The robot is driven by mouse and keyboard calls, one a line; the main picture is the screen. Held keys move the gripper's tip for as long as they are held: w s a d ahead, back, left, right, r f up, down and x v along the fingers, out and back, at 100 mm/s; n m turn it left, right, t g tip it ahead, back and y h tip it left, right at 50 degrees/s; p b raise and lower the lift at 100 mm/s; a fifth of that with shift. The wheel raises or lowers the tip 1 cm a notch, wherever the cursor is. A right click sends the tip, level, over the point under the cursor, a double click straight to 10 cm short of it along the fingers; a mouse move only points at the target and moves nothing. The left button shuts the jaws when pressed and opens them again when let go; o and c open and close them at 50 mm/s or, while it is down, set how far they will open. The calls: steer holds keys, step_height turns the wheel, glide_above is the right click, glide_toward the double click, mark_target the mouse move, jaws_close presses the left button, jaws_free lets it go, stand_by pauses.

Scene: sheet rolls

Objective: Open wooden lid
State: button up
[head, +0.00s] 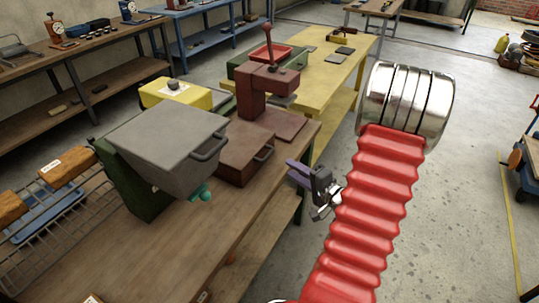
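No lid is plainly recognisable as the wooden lid. Two brown wooden blocks with pale labels lie at the left: one (66,166) at the upper end of a wire rack, the other (12,207) at the picture's left edge. A reddish-brown box (232,160) with a bar handle sits on the near wooden bench (190,250); I cannot tell whether it is wood. My gripper (293,171) is just right of the bench's right edge, apart from these things, its fingers pointing left. The fingers are small and overlap in view, so their opening is unclear. I see nothing held.
Behind the brown box stands a dark red press (265,85). A yellow table (340,65) is beyond. Open concrete floor (455,200) lies to the right.

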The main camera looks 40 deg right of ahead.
mark_target(269, 153)
steer(key=shift+w, duration=0.1)
steer(key=w+f, duration=0.1)
steer(key=w, duration=0.8)
steer(key=w+f, duration=0.1)
steer(key=w, duration=0.3)
steer(key=shift+w+d+f, duration=0.2)
steer(key=shift+d+f, duration=0.1)
steer(key=shift+d, duration=0.05)
steer(key=shift+c, duration=0.2)
steer(key=c, duration=0.6)
steer(key=shift+s+f, duration=0.1)
steer(key=shift+f, duration=0.05)
jaws_close()
